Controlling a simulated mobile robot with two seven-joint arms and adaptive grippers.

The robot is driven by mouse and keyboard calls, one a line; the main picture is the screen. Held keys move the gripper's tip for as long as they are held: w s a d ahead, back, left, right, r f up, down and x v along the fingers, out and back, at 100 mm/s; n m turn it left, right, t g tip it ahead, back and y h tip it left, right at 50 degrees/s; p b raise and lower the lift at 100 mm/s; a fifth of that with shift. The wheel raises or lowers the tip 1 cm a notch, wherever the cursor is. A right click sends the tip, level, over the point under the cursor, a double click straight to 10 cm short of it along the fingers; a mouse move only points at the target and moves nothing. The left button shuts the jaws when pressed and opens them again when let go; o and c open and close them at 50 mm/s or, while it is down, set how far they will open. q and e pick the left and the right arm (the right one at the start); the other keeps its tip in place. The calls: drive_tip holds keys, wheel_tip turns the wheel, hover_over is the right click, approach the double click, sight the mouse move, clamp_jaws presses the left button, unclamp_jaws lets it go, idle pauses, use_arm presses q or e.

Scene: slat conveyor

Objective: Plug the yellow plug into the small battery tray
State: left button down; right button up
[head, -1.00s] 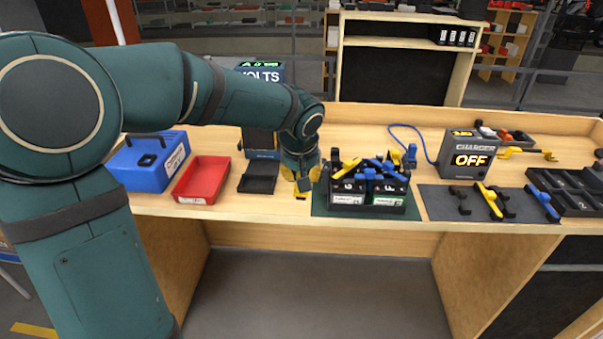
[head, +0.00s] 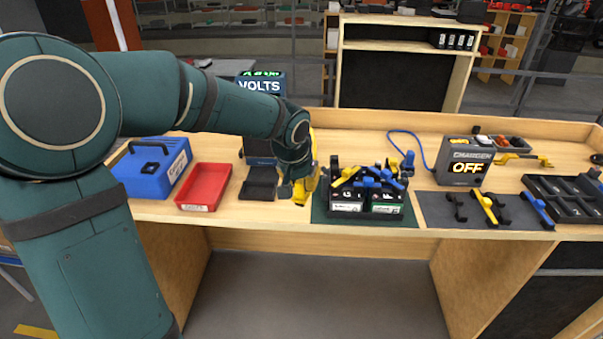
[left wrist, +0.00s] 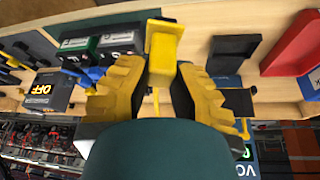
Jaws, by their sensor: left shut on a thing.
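My left gripper (head: 301,190) is shut on the yellow plug, which shows between the yellow fingers in the left wrist view (left wrist: 163,50). It holds the plug just left of the batteries, near the front of the bench. A black tray with two batteries (head: 366,207) stands on a green mat, with black, blue and yellow parts on top. An empty small black tray (head: 259,188) lies left of the gripper; it also shows in the left wrist view (left wrist: 232,52). I cannot tell whether the plug touches anything. My right gripper is out of view.
A red bin (head: 204,186) and blue case (head: 152,170) stand at the left. A VOLTS display (head: 261,86) stands behind my arm. The charger (head: 465,160) reads OFF; a blue cable runs beside it. A dark mat (head: 433,211) with loose parts lies at the right.

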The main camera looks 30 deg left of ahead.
use_arm(q)
drive_tip(key=m+h+p, duration=0.1)
drive_tip(key=m+p, duration=0.1)
drive_tip(key=m, duration=0.1)
drive_tip(key=shift+r+p, duration=0.15)
drive_tip(key=shift+p, duration=0.2)
drive_tip(key=shift+m+h+p, duration=0.35)
drive_tip(key=shift+m+h, duration=0.05)
drive_tip(key=shift+m, duration=0.7)
drive_tip(key=shift+f+m+h, duration=0.2)
drive_tip(key=shift+m+h, duration=0.2)
drive_tip(key=shift+m, duration=0.3)
drive_tip(key=m+h+b, duration=0.1)
drive_tip(key=m, duration=0.2)
drive_tip(key=shift+m+g, duration=0.4)
drive_tip(key=shift+m+g+h+b, duration=0.4)
drive_tip(key=shift+m+b, duration=0.05)
drive_tip(key=shift+m, duration=0.65)
drive_tip(key=shift+m+g, duration=0.3)
drive_tip(key=shift+m, duration=0.7)
